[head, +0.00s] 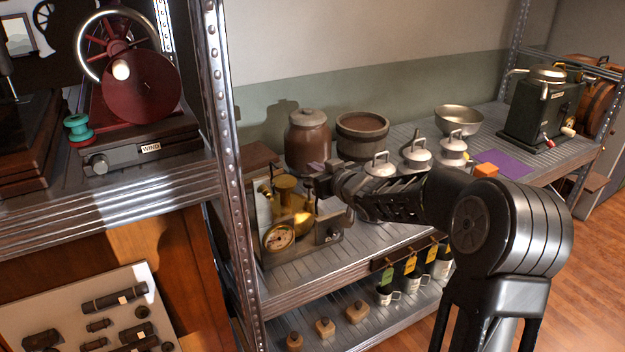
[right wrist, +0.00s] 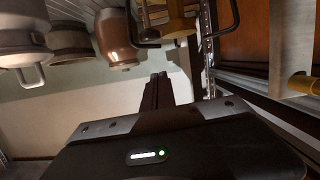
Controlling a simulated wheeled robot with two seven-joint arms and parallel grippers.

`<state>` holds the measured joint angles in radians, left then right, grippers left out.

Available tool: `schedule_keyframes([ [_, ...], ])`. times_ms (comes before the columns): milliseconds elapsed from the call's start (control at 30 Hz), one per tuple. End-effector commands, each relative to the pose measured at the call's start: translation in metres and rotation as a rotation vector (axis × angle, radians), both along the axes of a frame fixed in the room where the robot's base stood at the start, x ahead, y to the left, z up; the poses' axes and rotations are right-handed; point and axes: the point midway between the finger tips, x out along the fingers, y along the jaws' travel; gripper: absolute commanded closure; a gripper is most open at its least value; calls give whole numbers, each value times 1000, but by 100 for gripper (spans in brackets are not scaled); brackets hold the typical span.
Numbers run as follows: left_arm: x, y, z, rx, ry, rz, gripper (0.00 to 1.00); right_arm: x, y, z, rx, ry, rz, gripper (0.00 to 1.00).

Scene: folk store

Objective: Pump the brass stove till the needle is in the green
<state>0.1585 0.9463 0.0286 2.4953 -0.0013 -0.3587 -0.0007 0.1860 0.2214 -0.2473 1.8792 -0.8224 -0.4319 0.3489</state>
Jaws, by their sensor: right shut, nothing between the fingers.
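The brass stove (head: 290,203) stands on a base at the left end of the metal shelf, beside the rack post. Its round gauge (head: 278,237) faces me at the front left; the needle is too small to read against the coloured dial. My right gripper (head: 318,184) is shut and empty, reaching in from the right close to the stove's upper right side. It hides part of the stove there. In the right wrist view, the shut fingers (right wrist: 158,88) show with brass parts (right wrist: 180,22) near the top. I cannot tell whether they touch. My left gripper is out of view.
A lidded brown jar (head: 307,140) and a brown pot (head: 361,135) stand behind the stove. The upright metal post (head: 222,150) is close on the left.

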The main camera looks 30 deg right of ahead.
Motion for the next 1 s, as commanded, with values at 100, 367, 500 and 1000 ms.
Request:
schedule_keyframes([
  [100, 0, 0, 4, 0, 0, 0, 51, 24, 1, -7, -1, 2, 2, 100],
  [367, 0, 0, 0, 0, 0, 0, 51, 22, -2, -40, -1, 1, 1, 100],
  [500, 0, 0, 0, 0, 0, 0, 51, 21, -3, -45, 0, 0, -1, 100],
  [1000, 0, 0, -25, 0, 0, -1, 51, 21, -3, -74, 1, 1, 0, 100],
])
